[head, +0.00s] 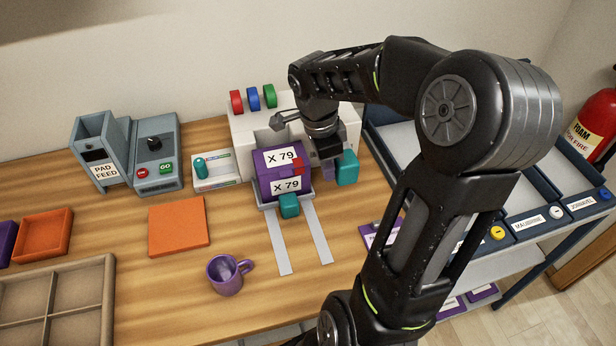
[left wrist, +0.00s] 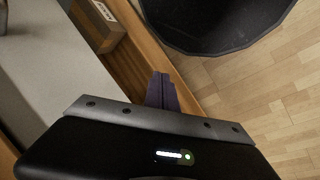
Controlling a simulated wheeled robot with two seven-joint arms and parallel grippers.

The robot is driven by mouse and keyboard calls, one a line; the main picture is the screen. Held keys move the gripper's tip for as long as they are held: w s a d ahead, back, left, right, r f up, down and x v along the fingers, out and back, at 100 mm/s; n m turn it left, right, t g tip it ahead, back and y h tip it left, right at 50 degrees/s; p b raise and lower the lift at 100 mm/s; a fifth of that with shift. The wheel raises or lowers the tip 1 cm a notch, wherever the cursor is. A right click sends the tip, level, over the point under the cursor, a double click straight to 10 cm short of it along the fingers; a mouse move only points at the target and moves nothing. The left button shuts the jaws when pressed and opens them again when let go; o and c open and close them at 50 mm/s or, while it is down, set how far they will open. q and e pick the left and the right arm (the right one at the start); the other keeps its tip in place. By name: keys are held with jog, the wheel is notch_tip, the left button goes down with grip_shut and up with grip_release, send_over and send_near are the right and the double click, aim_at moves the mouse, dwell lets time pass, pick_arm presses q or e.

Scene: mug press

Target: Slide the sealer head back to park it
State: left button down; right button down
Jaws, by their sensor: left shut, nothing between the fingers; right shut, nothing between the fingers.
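The white press (head: 345,128) stands at the back of the table. A purple block (head: 281,160) with two "X 79" labels sits in its front opening, with a teal knob (head: 289,205) below it. I cannot tell which part is the sealer head. Two grey rails (head: 318,238) run forward from it. A teal handle (head: 347,168) is at the press's right side. My right gripper (head: 331,172) is shut and empty just left of this handle; I cannot tell if they touch. My left gripper (left wrist: 162,92) is shut and empty in the left wrist view, outside the head view.
A purple mug (head: 226,274) stands left of the rails, near an orange pad (head: 179,226). The pad feeder (head: 101,153) and a button box (head: 156,160) are at the back left. A divided tray (head: 58,300) is front left. My right arm covers the table's right part.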

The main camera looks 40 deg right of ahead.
jog(key=shift+s+d, duration=0.4)
jog(key=shift+d, duration=0.4)
jog(key=shift+s+d, duration=0.4)
jog(key=shift+d, duration=0.4)
jog(key=a+b, duration=0.1)
jog(key=w+a, duration=0.1)
jog(key=shift+w+a+f+b, duration=0.2)
jog(key=shift+a+b, duration=0.15)
jog(key=shift+a, duration=0.05)
notch_tip(320, 180, up, 9)
jog(key=p, duration=0.6)
send_over(343, 165)
jog(key=w+a, duration=0.1)
jog(key=w, duration=0.2)
jog(key=shift+s+r, duration=0.2)
